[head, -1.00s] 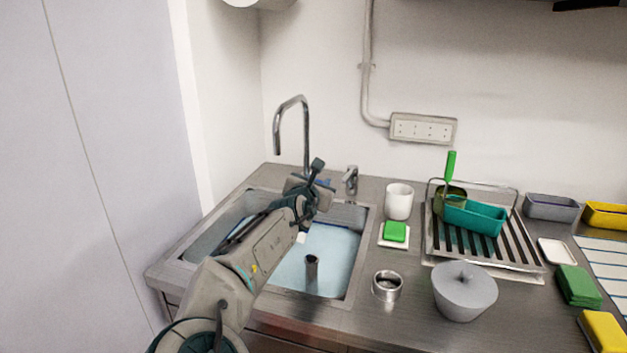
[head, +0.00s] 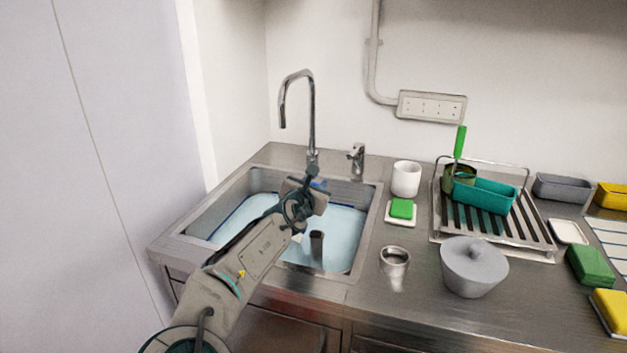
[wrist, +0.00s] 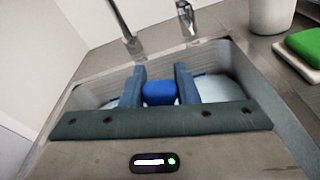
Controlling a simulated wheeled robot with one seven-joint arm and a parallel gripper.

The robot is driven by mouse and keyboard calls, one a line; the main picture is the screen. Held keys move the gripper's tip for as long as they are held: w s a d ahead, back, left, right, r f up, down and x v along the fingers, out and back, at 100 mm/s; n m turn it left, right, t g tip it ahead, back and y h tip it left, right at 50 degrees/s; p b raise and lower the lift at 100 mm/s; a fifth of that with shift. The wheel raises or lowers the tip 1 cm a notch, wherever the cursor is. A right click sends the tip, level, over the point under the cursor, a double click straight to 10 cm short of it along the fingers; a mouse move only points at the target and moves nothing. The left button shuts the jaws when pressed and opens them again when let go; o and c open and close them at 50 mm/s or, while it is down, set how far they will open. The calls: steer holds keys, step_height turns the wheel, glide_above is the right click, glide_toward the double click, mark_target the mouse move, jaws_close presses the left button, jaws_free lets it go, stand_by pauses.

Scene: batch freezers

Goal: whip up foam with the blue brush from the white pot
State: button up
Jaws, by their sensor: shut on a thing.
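My gripper (head: 314,181) is over the far part of the sink (head: 367,232), near the foot of the tap. In the wrist view my gripper (wrist: 160,84) is shut on a blue thing, the blue brush (wrist: 159,93), of which only a short blue part shows between the fingers. The rest of the brush is hidden, so I cannot tell whether it touches the water. The sink holds pale blue water (head: 345,222) with no clear foam. The white pot (head: 406,180) stands upright on the counter right of the sink.
A curved tap (head: 312,120) rises behind my gripper, with a small dispenser (head: 357,160) beside it. A dark upright tube (head: 317,244) stands in the sink.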

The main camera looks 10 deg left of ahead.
steer(key=shift+s+a+f+b, duration=0.1)
steer(key=shift+a+f+b, duration=0.15)
steer(key=shift+f, duration=0.35)
steer(key=shift+s+a+f+b, duration=0.1)
steer(key=shift+f+b, duration=0.25)
steer(key=shift+f, duration=0.3)
steer(key=shift+s+a+f+b, duration=0.1)
steer(key=shift+a+f+b, duration=0.15)
steer(key=shift+f, duration=0.35)
steer(key=shift+w, duration=0.15)
